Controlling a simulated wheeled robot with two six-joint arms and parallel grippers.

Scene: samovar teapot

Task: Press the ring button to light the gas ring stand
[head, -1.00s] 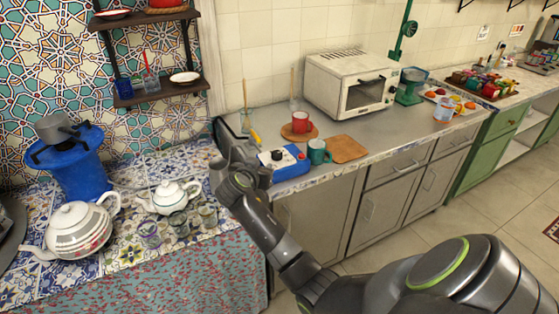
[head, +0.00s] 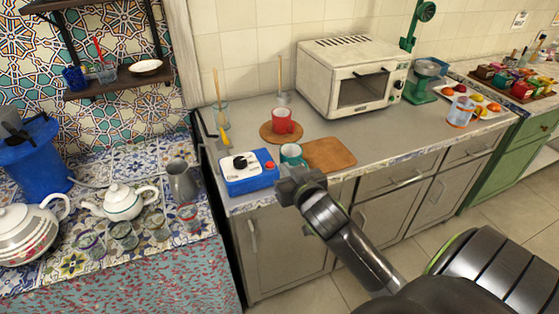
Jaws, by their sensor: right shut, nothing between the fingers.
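A blue box (head: 257,180) with a white top stands at the left front of the grey counter. A black knob (head: 240,162) sits on its top, and a small red button (head: 269,165) shows near its right end. A blue canister stand (head: 36,165) with dark metal parts on top is at the left edge, partly cut off; no flame can be made out. My right gripper (head: 291,181) is shut and empty at the counter's front edge, right of the blue box and in front of the teal mug. The picture does not settle whether it touches anything. My left gripper is not in view.
A teal mug (head: 292,154) stands close behind my right gripper, beside a wooden board (head: 330,155). A red mug (head: 282,121) is behind. A grey jug (head: 182,181), white teapot (head: 123,201) and several glasses stand on the tiled table. The counter before the white oven (head: 352,75) is mostly clear.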

